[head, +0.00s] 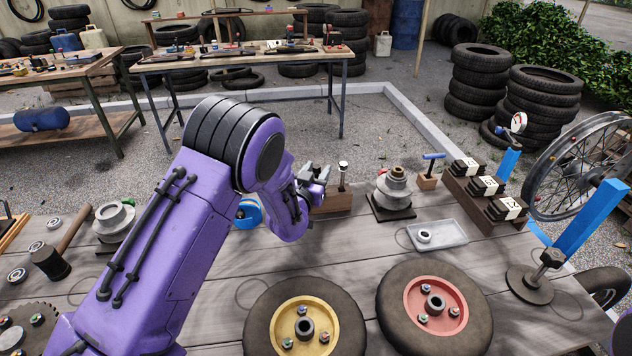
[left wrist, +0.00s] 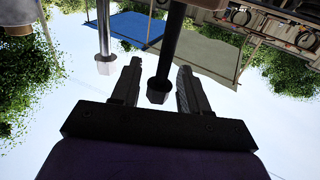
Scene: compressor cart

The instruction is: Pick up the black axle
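The black axle (left wrist: 170,48) shows in the left wrist view as a dark rod with a hexagonal end. That end lies between the two fingers of my left gripper (left wrist: 158,88), with a visible gap on each side. The gripper is open. A silver axle (left wrist: 103,28) is beside it, to the left of the fingers. In the head view, my left gripper (head: 316,173) is at the wooden block (head: 332,204). The silver axle (head: 343,176) stands upright there, and I cannot make out the black axle behind the gripper. My right gripper is not in view.
A hub on a dark base (head: 393,196), a grey tray (head: 437,234) and a blue-handled tool (head: 432,165) are right of the block. A yellow-rimmed wheel (head: 273,323) and a red-rimmed wheel (head: 470,308) lie in front. A mallet (head: 52,262) lies at left.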

